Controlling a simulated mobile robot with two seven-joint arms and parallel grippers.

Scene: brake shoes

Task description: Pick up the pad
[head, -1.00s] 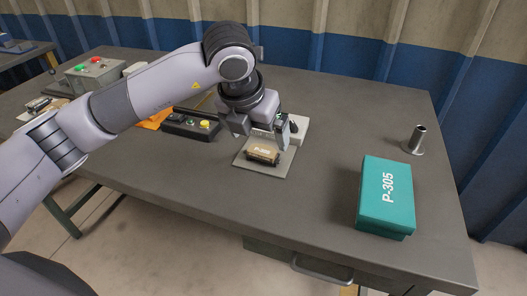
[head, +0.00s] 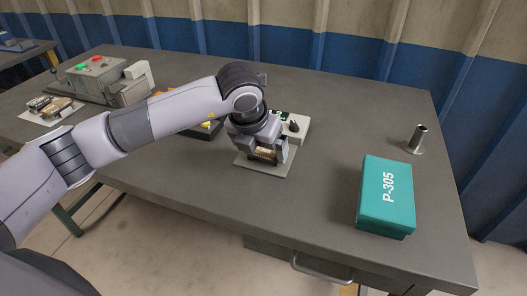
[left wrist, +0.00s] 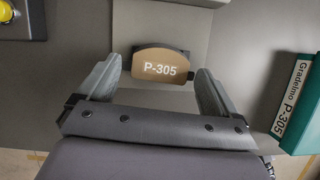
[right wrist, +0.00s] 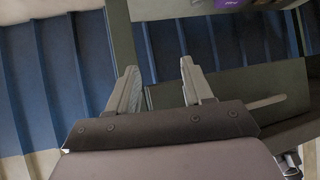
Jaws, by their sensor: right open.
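The pad (head: 262,155) is a tan block with a dark backing, lying on the light grey plate (head: 277,171) of a small device. In the left wrist view the pad (left wrist: 160,66) shows its "P-305" print. My left gripper (head: 266,149) is low over the pad and points down, partly hiding it. In the left wrist view my left gripper (left wrist: 158,72) is open, with one finger on each side of the pad and a gap at both sides. My right gripper (right wrist: 159,68) is open and empty, away from the pad; it is outside the head view.
A teal "P-305" box (head: 385,195) stands at the right of the table, with a metal cylinder (head: 417,139) behind it. A grey button box (head: 100,80) and a white tray with parts (head: 50,110) are at the left. A control box with yellow button (head: 207,127) is partly behind my arm.

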